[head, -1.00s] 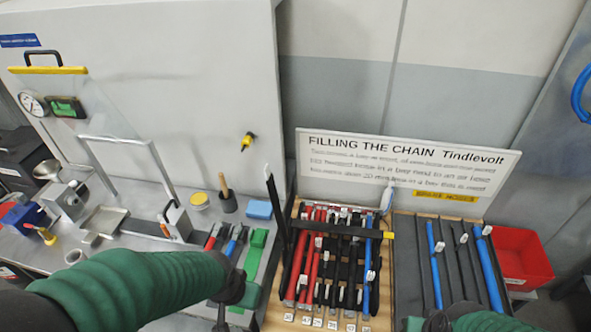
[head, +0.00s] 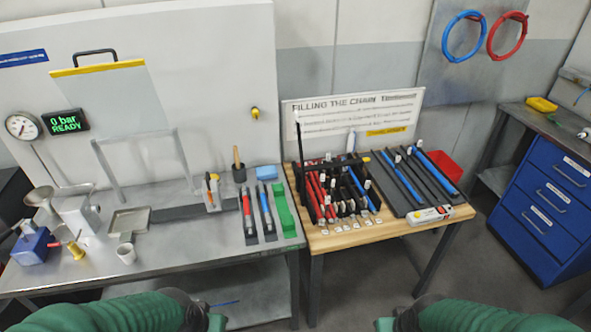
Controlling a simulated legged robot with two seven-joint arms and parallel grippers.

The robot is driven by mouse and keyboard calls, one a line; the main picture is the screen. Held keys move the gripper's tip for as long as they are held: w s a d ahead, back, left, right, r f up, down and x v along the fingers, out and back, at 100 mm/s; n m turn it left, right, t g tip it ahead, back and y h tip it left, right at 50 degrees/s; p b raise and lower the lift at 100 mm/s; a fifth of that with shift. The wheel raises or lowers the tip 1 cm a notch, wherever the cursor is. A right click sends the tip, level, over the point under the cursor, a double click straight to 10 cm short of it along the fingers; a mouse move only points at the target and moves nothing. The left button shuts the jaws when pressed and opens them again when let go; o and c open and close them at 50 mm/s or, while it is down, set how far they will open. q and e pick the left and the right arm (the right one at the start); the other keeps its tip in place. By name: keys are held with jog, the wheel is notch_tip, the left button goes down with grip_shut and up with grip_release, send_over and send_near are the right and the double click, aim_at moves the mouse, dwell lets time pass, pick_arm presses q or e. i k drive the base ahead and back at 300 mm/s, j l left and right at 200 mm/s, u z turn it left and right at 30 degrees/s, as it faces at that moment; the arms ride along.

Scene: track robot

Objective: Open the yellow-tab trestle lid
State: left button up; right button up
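The trestle rack stands on the wooden bench right of centre, with red, black and blue hoses (head: 315,195) in it. A black bar (head: 340,162) lies across the hoses at the back. A thin black post (head: 299,145) stands upright at the rack's left end. I cannot clearly make out the yellow tab at this size. My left gripper (head: 217,322) and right gripper (head: 384,323) show only as small green and dark ends at the bottom edge. Their fingers cannot be made out. Both are well below and apart from the rack.
A white sign (head: 355,110) stands behind the rack. A tray (head: 415,180) with blue and dark hoses lies right of it, with a white device (head: 430,215) in front. The metal bench (head: 200,240) holds tools at left. A red bin (head: 440,165) and blue drawers (head: 545,185) are farther right.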

aim_at(328, 165)
jog(key=i+l+u, duration=0.2)
jog(key=u, duration=0.3)
jog(key=i+l+u, duration=0.15)
jog(key=l+u, duration=0.15)
jog(key=u, duration=0.15)
jog(key=i+l+u, duration=0.1)
jog(key=l+u, duration=0.25)
jog(key=u, duration=0.15)
jog(key=l+u, duration=0.4)
jog(key=l, duration=2.45)
